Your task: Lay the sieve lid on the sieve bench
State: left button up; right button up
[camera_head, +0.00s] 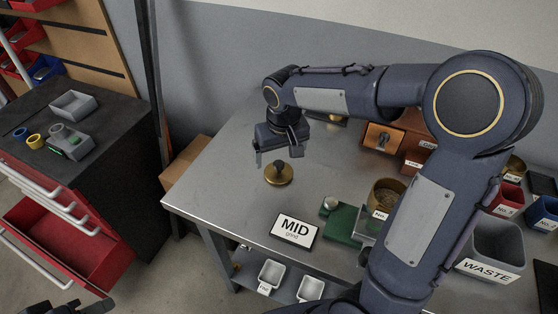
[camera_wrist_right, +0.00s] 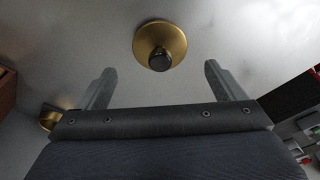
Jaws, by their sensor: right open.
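The sieve lid, a round brass disc (camera_head: 285,181) with a dark knob, lies flat on the steel bench (camera_head: 235,155), near its left part. My right gripper (camera_head: 277,156) is open and empty, just behind and above the lid. In the right wrist view the lid (camera_wrist_right: 147,38) shows beyond the open fingertips (camera_wrist_right: 158,75), roughly centred between them and apart from both. Dark parts at the bottom left edge of the head view may be my left gripper (camera_head: 72,308); its fingers cannot be made out.
A "MID grind" sign (camera_head: 295,231) stands in front of the lid. A green device (camera_head: 342,222), a brass sieve (camera_head: 386,192) and a grey WASTE bin (camera_head: 497,245) stand to the right. A wooden grinder box (camera_head: 382,138) is behind. Bare steel surrounds the lid on the left.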

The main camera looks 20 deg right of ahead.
aim_at(281, 177)
pick_arm(q)
jog(key=shift+r+p, duration=0.3)
jog(key=shift+r, duration=0.1)
pick_arm(e)
notch_tip(281, 177, up, 7)
jog(key=s, duration=0.1)
jog(key=shift+s+a, duration=0.1)
